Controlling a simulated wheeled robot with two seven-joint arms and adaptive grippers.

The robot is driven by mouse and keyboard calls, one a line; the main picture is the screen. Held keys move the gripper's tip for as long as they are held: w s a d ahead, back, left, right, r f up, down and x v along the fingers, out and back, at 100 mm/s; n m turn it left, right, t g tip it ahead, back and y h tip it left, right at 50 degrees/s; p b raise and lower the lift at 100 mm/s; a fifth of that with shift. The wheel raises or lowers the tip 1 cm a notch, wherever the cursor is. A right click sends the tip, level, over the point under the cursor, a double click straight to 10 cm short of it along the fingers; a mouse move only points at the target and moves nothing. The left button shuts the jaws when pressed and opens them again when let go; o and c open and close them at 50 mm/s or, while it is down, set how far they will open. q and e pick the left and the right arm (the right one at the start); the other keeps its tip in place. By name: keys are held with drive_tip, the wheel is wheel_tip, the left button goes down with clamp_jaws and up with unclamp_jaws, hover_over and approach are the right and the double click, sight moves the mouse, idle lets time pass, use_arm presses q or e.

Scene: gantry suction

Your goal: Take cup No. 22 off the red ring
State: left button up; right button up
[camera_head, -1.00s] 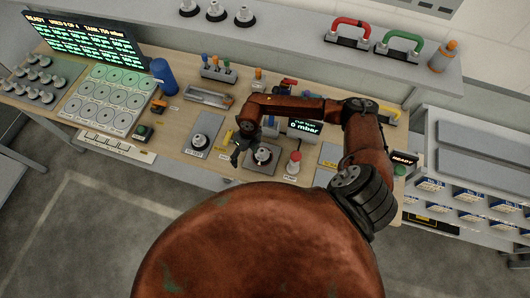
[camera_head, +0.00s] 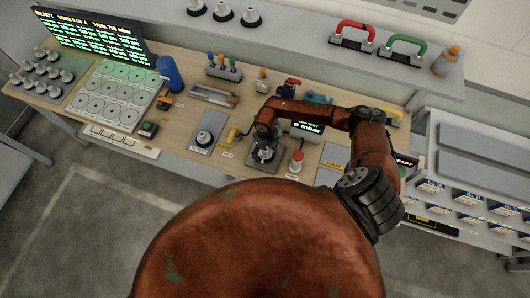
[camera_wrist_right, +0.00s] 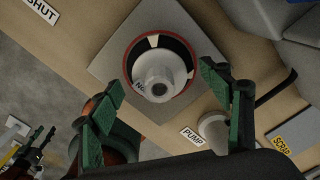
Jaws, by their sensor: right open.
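The ring sits on a grey square plate (camera_wrist_right: 107,66). My right gripper (camera_wrist_right: 165,80) is open, its green-padded fingers apart on either side of the cup's near part; I see no clear contact. In the head view my right gripper (camera_head: 255,142) is above the cup (camera_head: 264,153), partly hiding it. What seems to be my left gripper (camera_wrist_right: 35,143) shows small at the lower left.
A red-topped pump button (camera_head: 297,158) stands close to the right of the plate. The cup tray (camera_head: 115,96) and display (camera_head: 95,37) are farther left. A scrap plate (camera_head: 333,156) lies to the right.

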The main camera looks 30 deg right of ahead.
drive_tip(key=shift+c, duration=0.3)
drive_tip(key=c, duration=1.3)
drive_tip(key=shift+r, duration=0.1)
